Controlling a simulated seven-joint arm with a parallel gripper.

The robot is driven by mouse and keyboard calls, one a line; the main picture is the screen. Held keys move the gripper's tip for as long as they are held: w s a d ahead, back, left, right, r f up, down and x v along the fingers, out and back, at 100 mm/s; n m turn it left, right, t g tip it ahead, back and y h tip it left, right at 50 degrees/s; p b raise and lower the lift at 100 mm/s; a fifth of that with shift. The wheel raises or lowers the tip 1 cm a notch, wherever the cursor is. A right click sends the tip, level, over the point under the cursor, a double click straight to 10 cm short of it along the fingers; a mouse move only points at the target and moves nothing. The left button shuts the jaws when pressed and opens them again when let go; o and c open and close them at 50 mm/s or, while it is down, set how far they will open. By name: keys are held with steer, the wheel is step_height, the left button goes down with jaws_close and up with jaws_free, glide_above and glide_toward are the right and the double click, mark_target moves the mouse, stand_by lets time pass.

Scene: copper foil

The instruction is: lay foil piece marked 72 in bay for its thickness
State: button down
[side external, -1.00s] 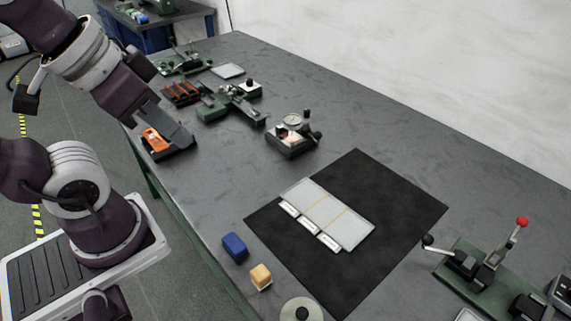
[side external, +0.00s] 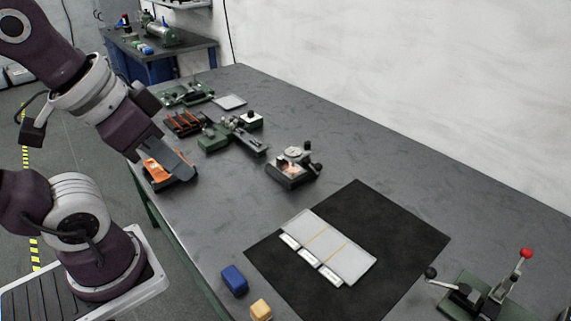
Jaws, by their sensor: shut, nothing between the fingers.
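My gripper (side external: 176,164) is at the left over the table's near edge, by an orange item (side external: 155,173); its fingers are shut and empty. A small copper-coloured piece (side external: 287,170) shows at the dial gauge (side external: 292,167), right of my gripper and apart from it. No number can be read on it, so I cannot tell whether it is the piece marked 72. A pale tray (side external: 355,267) lies on the black mat (side external: 400,225). Thin yellowish lines split it into three bays, which look empty. White labels (side external: 306,257) stand along its front; their text is too small to read.
A blue block (side external: 234,280) and a yellow block (side external: 261,310) sit near the front edge. A green lever device (side external: 480,295) with a red knob is at lower right. Green tools and an orange rack (side external: 185,122) stand at back left. The table right of the gauge is clear.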

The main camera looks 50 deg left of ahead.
steer(key=c, duration=2.1)
jaws_free()
steer(key=o, duration=0.3)
steer(key=shift+w+r, duration=0.2)
steer(key=shift+w, duration=0.1)
steer(key=o, duration=0.8)
steer(key=w+r+n, duration=0.1)
steer(key=w, duration=0.1)
steer(key=w+a+n, duration=0.1)
steer(key=w, duration=0.2)
steer(key=w+r+n+g, duration=0.1)
steer(key=w+n, duration=0.1)
steer(key=w, duration=0.1)
steer(key=shift+w+a+r, duration=0.15)
steer(key=shift+a+r, duration=0.2)
steer(key=shift+c, duration=0.2)
steer(key=shift+o, duration=0.6)
steer(key=w+a+n+g, duration=0.1)
steer(key=w+a+n, duration=0.1)
steer(key=w, duration=0.3)
steer(key=shift+w+n, duration=0.3)
steer(key=shift+w, duration=0.1)
steer(key=n+g, duration=0.4)
steer(key=n, duration=0.7)
glide_above(288, 164)
steer(key=f, duration=2.1)
steer(key=shift+s+a, duration=0.4)
step_height(288, 164, down, 7)
steer(key=shift+r, duration=0.2)
jaws_close()
